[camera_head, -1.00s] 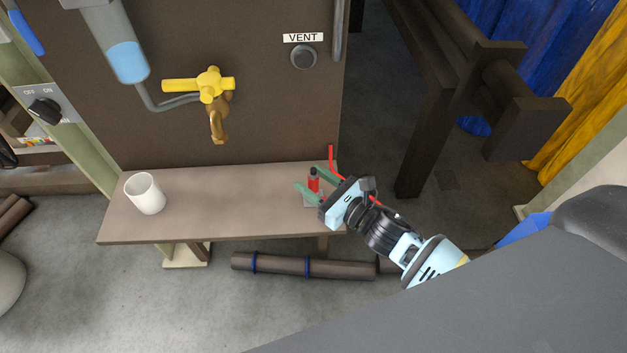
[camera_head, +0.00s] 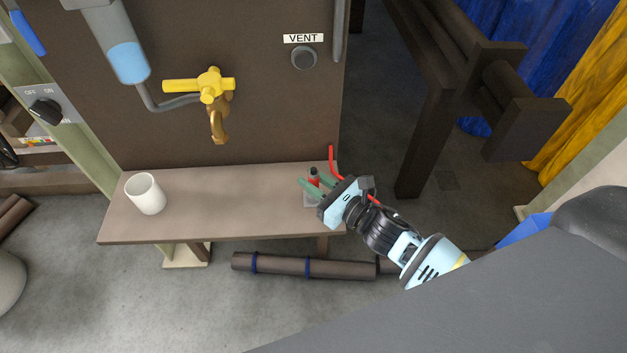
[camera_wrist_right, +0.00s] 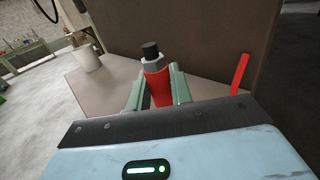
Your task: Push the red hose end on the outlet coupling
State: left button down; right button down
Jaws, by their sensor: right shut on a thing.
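The red hose end (camera_wrist_right: 157,86) stands upright, with a grey collar and a black tip on top. In the head view the hose end (camera_head: 313,180) is at the right end of the shelf, partly hidden by the fingers. My right gripper (camera_head: 314,182) is shut on it, with one green finger on each side; the right gripper (camera_wrist_right: 156,88) also shows in the wrist view. I cannot surely identify the outlet coupling. A brass tap spout (camera_head: 218,126) with a yellow handle is on the panel. My left gripper is not in view.
The shelf (camera_head: 230,210) is mostly clear between the white cup (camera_head: 146,194) and my right gripper. A small grey holder (camera_head: 310,201) sits beside the fingers. Red hose (camera_head: 332,157) curves behind the gripper. A round port (camera_head: 303,57) is under the VENT label.

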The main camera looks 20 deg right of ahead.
aim_at(316, 173)
notch_tip(316, 173, up, 4)
jog(key=shift+s+f+p, duration=0.1)
jog(key=shift+f+p, duration=0.05)
jog(key=shift+p, duration=0.15)
jog(key=s+a, duration=0.2)
jog(key=s, duration=0.5)
jog(key=s+a+r+b, duration=0.1)
jog(key=s+a, duration=0.1)
jog(key=s, duration=0.6)
jog(key=shift+a, duration=0.4)
jog(key=shift+r, duration=0.1)
